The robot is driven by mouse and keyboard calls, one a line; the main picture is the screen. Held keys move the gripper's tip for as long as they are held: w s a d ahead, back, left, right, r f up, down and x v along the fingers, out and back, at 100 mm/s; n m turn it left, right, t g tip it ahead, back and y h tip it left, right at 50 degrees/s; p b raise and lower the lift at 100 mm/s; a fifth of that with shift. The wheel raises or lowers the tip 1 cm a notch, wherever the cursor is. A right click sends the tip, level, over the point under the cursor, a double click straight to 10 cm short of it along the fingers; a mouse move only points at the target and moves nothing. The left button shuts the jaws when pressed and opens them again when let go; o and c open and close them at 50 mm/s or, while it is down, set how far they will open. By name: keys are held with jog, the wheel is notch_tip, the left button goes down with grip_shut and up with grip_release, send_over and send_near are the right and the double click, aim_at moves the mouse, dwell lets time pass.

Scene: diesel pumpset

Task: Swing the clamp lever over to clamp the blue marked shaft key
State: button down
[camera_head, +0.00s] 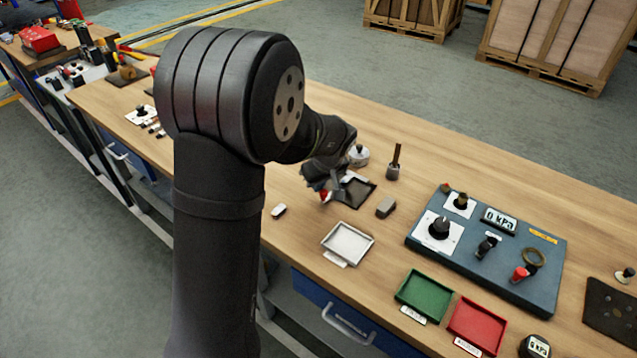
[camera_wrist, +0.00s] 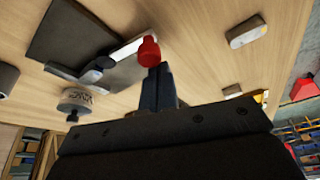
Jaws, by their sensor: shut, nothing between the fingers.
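The clamp lever shows its red knob (camera_wrist: 149,50) in the wrist view, at the end of a pale grey bar that reaches over a dark plate (camera_wrist: 70,38). In the head view the red knob (camera_head: 325,196) shows just below my gripper (camera_head: 318,180), beside the dark plate (camera_head: 361,194). In the wrist view my gripper (camera_wrist: 158,72) is shut and empty, its fingertips close to the red knob; I cannot tell whether they touch it. I cannot make out a blue mark, so the blue marked shaft key is not identifiable.
A small white piece (camera_head: 279,210), a grey block (camera_head: 386,207) and an empty pale tray (camera_head: 348,243) lie nearby. A dark upright post (camera_head: 395,163) and a round weight (camera_wrist: 76,103) stand behind. A control panel (camera_head: 490,245) and green (camera_head: 424,296) and red (camera_head: 477,324) trays are right.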

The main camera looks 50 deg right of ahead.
jog(key=shift+w+d, duration=0.1)
jog(key=shift+w, duration=0.45)
jog(key=w, duration=0.3)
jog(key=shift+w+d, duration=0.1)
jog(key=shift+d, duration=0.1)
jog(key=d+v, duration=0.1)
jog(key=v, duration=0.9)
jog(key=shift+s+a, duration=0.15)
jog(key=shift+s, duration=0.1)
jog(key=shift+f, duration=0.1)
